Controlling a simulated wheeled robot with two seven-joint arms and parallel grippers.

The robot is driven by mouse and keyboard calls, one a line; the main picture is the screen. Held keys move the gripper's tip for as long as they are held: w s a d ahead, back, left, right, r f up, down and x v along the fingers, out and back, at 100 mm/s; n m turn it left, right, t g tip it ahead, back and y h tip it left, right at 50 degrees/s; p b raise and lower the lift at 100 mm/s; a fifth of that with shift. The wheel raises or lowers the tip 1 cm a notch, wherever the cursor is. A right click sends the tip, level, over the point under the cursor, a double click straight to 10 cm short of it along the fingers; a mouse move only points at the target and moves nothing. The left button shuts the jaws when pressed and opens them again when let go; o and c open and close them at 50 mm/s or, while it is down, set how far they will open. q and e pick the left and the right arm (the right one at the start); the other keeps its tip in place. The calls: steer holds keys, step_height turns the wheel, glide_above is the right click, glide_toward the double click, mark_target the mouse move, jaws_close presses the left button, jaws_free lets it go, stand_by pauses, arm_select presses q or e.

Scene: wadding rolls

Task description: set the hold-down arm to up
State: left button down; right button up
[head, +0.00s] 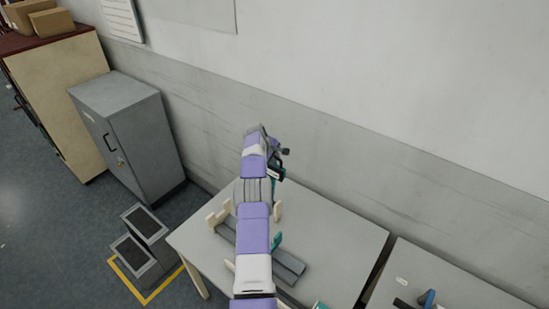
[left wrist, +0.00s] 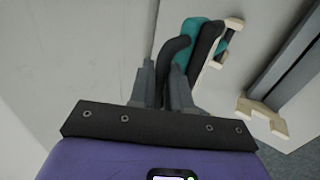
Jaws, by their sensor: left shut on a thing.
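My left gripper (head: 277,160) is over the back of the grey table, near the wall. In the left wrist view its fingers (left wrist: 162,88) are close together, shut on the dark curved bar of the hold-down arm (left wrist: 174,48). A teal part (left wrist: 194,32) and a second dark bar show just right of it. In the head view my arm covers most of this fixture, and the hold-down arm's angle cannot be told. My right gripper is not in view.
Cream supports (head: 277,211) and long grey bars (head: 289,264) are on the table (head: 335,235), partly behind my arm. The wall (head: 350,145) is close behind. A second table (head: 450,290) stands to the right. The first table's right part is bare.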

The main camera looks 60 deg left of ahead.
arm_select(q)
steer(key=shift+s+d+f, duration=0.1)
steer(key=shift+d+f, duration=0.1)
steer(key=shift+f, duration=0.3)
steer(key=c, duration=1.2)
jaws_free()
steer(key=shift+s+r, duration=0.2)
steer(key=shift+r, duration=0.3)
steer(key=b+v, duration=0.2)
steer(key=v, duration=0.5)
steer(key=shift+w, duration=0.25)
steer(key=shift+r, duration=0.1)
